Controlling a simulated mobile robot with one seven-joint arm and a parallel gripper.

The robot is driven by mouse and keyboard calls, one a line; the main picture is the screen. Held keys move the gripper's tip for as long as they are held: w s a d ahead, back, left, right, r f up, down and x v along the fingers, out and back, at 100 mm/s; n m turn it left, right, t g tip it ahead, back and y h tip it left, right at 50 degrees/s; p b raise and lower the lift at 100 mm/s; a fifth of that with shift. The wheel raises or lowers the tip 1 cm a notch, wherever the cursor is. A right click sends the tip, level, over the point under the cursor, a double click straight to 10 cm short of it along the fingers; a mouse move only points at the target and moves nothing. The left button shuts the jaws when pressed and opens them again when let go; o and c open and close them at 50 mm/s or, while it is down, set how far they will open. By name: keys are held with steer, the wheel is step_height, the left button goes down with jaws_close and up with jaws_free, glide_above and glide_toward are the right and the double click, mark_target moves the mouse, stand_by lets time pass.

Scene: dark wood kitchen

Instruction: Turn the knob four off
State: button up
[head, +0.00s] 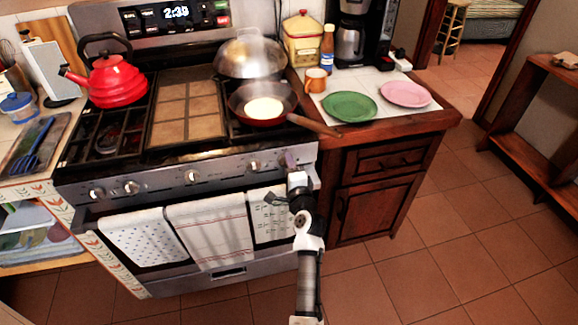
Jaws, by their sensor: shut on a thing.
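The stove front carries a row of several round knobs, two at the left (97,193) (131,187), a middle knob (191,176), and one to the right of it (254,166). My gripper (290,163) is at the right end of the row, shut on the rightmost knob, which its fingers mostly hide. The knob's pointer direction is too small to tell. A red-sided frying pan (243,112) with pale contents stands on the right burners above that knob, its handle pointing right.
A red kettle (114,84) stands on the left burners. Towels (206,232) hang on the oven handle below the knobs, close to my arm. Green (349,107) and pink (405,94) plates sit on the right counter. The tiled floor (430,240) at right is clear.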

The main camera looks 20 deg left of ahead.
steer(key=o, duration=0.9)
steer(key=shift+o, duration=0.2)
steer(key=b+v, duration=0.4)
steer(key=v, duration=1)
steer(key=shift+w, duration=0.1)
